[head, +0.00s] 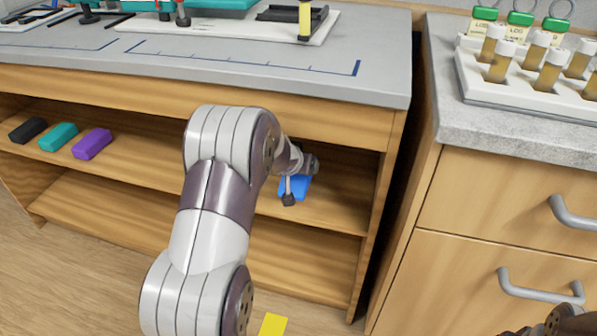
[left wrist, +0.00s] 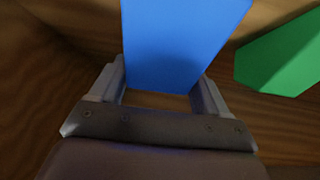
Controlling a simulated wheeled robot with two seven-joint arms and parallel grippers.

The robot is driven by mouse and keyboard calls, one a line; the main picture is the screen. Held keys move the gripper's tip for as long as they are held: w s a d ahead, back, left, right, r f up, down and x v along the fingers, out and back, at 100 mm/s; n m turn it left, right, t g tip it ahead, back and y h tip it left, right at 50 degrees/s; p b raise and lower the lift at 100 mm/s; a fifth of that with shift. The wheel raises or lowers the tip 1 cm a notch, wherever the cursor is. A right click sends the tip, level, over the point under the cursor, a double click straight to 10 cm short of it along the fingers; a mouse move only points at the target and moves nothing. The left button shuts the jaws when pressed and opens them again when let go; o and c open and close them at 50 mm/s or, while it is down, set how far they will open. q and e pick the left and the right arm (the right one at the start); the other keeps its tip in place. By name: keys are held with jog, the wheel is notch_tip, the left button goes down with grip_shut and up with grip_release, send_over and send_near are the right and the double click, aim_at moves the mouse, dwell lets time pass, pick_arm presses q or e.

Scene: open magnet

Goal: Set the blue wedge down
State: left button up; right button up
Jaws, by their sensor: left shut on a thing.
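The blue wedge (head: 299,186) is inside the open shelf under the grey bench, near its right end. My left gripper (head: 296,185) reaches in over the upper shelf board (head: 325,205) and is shut on the wedge. In the left wrist view the blue wedge (left wrist: 180,45) sits between the two fingers of my left gripper (left wrist: 163,88), with wood grain behind it. I cannot tell whether its underside touches the board. Part of my right arm shows at the bottom right corner of the head view; its fingers cannot be made out clearly.
A green block (left wrist: 285,55) lies beside the wedge in the left wrist view. Black (head: 28,130), teal (head: 58,137) and purple (head: 92,144) blocks lie on the shelf's left part. The cabinet's right side panel (head: 385,190) stands close by. A yellow piece (head: 271,325) is low down.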

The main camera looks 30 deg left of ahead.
aim_at(299, 176)
pick_arm(q)
notch_tip(299, 176, down, 4)
jog(key=b, duration=0.4)
jog(key=shift+w, duration=0.1)
jog(key=shift+r, duration=0.2)
jog(key=shift+f, duration=0.15)
jog(key=o, duration=1)
jog(key=shift+r+p, duration=0.3)
jog(key=shift+p, duration=0.1)
jog(key=p+v, duration=0.5)
jog(key=v, duration=0.7)
jog(key=s+d+f+m+g+h, duration=0.1)
jog(key=s+d+f+g, duration=0.1)
jog(key=s+d, duration=0.5)
jog(key=s+d+f+m+g+h, duration=0.1)
jog(key=s+d+g, duration=0.4)
jog(key=s, duration=0.7)
jog(key=d+f+m, duration=0.1)
jog(key=d, duration=0.1)
jog(key=shift+d+f, duration=0.35)
jog(key=shift+f, duration=0.05)
